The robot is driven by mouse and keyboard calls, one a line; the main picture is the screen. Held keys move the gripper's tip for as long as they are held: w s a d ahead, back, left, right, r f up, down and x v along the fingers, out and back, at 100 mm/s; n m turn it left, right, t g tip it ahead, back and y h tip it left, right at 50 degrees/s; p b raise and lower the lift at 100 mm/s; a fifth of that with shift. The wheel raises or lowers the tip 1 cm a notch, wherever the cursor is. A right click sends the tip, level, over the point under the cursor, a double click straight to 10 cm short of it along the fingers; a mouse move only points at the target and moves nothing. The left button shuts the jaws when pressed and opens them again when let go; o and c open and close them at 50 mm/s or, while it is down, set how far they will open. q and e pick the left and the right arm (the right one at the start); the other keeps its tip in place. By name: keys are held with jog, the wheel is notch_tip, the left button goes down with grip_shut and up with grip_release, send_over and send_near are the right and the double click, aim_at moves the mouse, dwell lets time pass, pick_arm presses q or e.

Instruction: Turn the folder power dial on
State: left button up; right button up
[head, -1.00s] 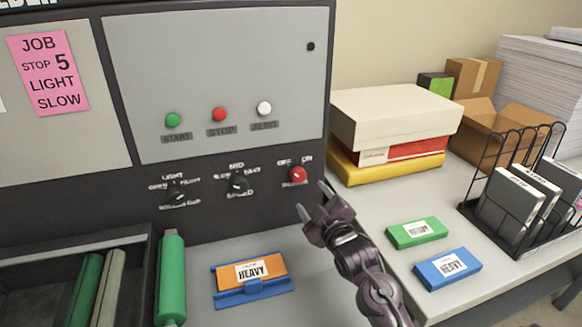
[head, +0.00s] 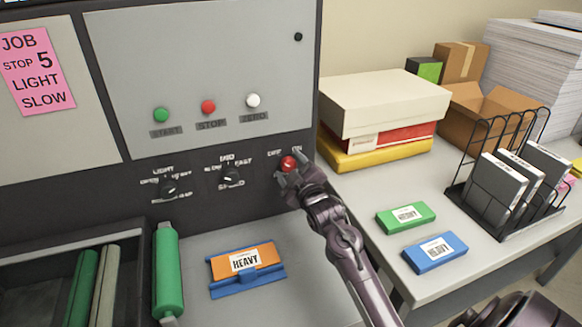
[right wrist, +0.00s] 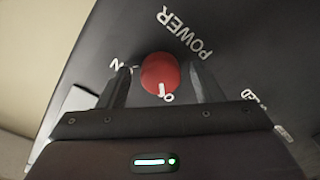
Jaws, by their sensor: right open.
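The folder power dial (head: 288,162) is a red round knob at the right end of the dark control strip, with OFF and ON printed above it. In the right wrist view the red dial (right wrist: 159,72) carries a white mark near the lower edge, and POWER is printed beside it. My right gripper (head: 287,177) is at the dial and hides its lower part and its label. In the right wrist view the open fingers of my right gripper (right wrist: 161,88) stand on either side of the dial, with a gap visible on each side. My left gripper is not in view.
A LIGHT-HEAVY dial (head: 169,189) and a speed dial (head: 232,177) sit left on the strip. Green (head: 161,115), red (head: 208,107) and white (head: 252,101) buttons are above. An orange HEAVY block (head: 245,260) lies below. Stacked boxes (head: 385,105) stand right of the machine.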

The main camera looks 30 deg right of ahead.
jog(key=c, duration=1)
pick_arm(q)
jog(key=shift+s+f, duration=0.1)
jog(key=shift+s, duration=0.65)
pick_arm(e)
jog(key=shift+m, duration=0.3)
jog(key=m+p, duration=0.1)
jog(key=m, duration=0.2)
jog(key=shift+m, duration=0.3)
jog(key=m+p, duration=0.1)
jog(key=m, duration=0.3)
jog(key=shift+m, duration=0.3)
jog(key=m, duration=0.2)
jog(key=m+p, duration=0.1)
jog(key=m, duration=0.2)
jog(key=shift+m+t+h, duration=0.3)
jog(key=shift+h, duration=0.1)
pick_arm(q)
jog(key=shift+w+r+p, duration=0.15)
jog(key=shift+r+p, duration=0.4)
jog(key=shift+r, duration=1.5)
pick_arm(e)
jog(key=shift+f+m, duration=0.1)
jog(key=shift+m, duration=1.9)
